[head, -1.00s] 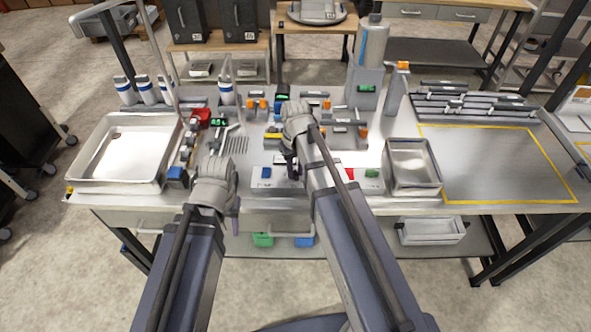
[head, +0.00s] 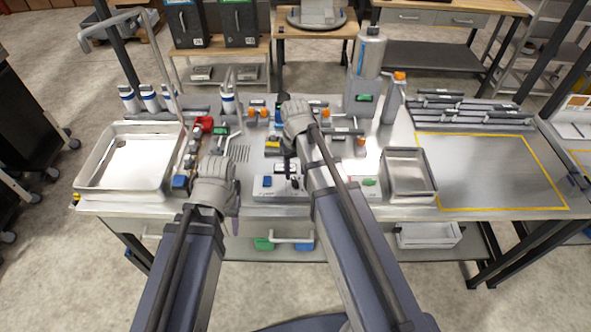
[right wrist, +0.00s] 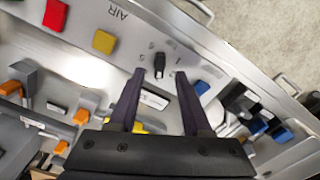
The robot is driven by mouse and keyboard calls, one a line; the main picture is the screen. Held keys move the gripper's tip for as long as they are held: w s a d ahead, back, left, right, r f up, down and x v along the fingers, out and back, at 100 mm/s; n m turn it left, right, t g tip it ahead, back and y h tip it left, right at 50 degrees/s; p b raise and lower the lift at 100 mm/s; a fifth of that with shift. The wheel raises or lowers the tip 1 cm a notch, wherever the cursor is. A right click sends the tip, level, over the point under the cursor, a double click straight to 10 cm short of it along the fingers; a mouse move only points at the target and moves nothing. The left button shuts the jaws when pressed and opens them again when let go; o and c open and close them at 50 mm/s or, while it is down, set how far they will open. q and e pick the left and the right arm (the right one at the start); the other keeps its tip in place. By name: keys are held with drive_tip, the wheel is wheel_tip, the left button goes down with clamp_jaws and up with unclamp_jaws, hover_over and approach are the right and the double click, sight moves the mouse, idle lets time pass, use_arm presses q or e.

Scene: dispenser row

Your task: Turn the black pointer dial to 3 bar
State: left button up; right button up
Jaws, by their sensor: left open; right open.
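The black pointer dial (right wrist: 159,65) sits on a light panel in the right wrist view, with small scale marks around it too blurred to read surely. It appears between and just beyond my right gripper's (right wrist: 160,77) two fingertips; the fingers are apart and do not grip it. In the head view the dial (head: 294,183) shows small and dark on the panel (head: 277,194), below my right gripper (head: 291,170). The pointer's exact reading cannot be told. My left gripper (head: 236,220) is open and empty at the bench's front edge, left of the panel; its fingers are mostly hidden.
The panel also bears a blue button (right wrist: 201,87), a yellow one (right wrist: 104,41) and a red one (right wrist: 55,15). Valves and fittings crowd the bench behind. A large tray (head: 82,184) stands left, a metal bin (head: 435,190) right. A yellow-outlined area (head: 490,175) at right is clear.

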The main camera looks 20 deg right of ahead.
sight(296, 182)
wheel_tip(296, 182, up, 3)
drive_tip(key=shift+r+p, duration=0.2)
drive_tip(key=shift+p, duration=0.9)
use_arm(q)
wheel_tip(296, 182, up, 3)
drive_tip(key=shift+r, duration=0.15)
use_arm(e)
drive_tip(key=shift+f, duration=0.1)
use_arm(q)
wheel_tip(296, 182, down, 7)
drive_tip(key=b, duration=0.6)
drive_tip(key=shift+r+b, duration=0.2)
drive_tip(key=shift+b, duration=0.1)
use_arm(e)
drive_tip(key=s+a+f+n, duration=0.1)
drive_tip(key=s+a+f, duration=0.2)
drive_tip(key=s+a, duration=0.2)
drive_tip(key=s+a+f+n+h, duration=0.1)
drive_tip(key=s+a+f, duration=0.2)
drive_tip(key=s, duration=0.6)
drive_tip(key=a, duration=0.2)
drive_tip(key=shift+a+f, duration=0.15)
drive_tip(key=shift+a, duration=0.15)
use_arm(q)
drive_tip(key=shift+o, duration=0.3)
idle(1.0)
